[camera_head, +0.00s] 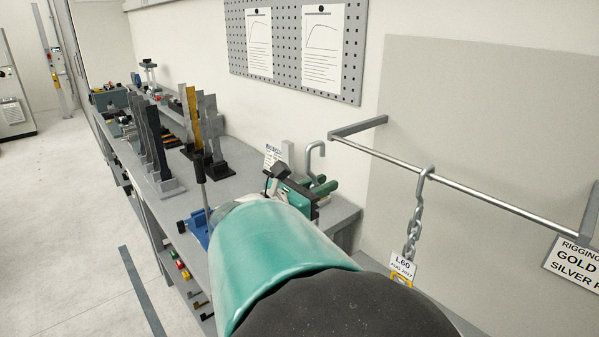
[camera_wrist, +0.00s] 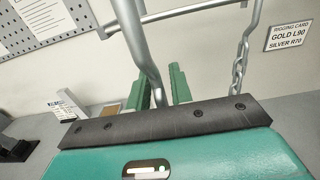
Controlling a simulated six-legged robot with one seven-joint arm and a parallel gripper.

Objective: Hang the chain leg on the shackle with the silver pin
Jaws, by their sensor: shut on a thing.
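My gripper (camera_head: 306,190) has green fingers and also shows in the wrist view (camera_wrist: 164,82). It is shut on a grey metal hook (camera_head: 316,150), whose bent top rises above the fingers; its shank passes between them in the wrist view (camera_wrist: 136,40). What hangs below this hook is hidden by my arm and gripper. A chain leg (camera_head: 412,234) hangs by its own hook from a rail to the right, with a white L60 tag (camera_head: 402,265) and a yellow part at its lower end. It also shows in the wrist view (camera_wrist: 239,66). No silver-pin shackle can be made out.
The wall rail (camera_head: 480,190) runs right of my gripper. A rigging card (camera_wrist: 289,36) reads "GOLD L90, SILVER R70". The grey bench (camera_head: 232,160) carries upright specimens (camera_head: 192,115) and a small white card (camera_head: 272,154). A pegboard (camera_head: 290,50) is on the wall.

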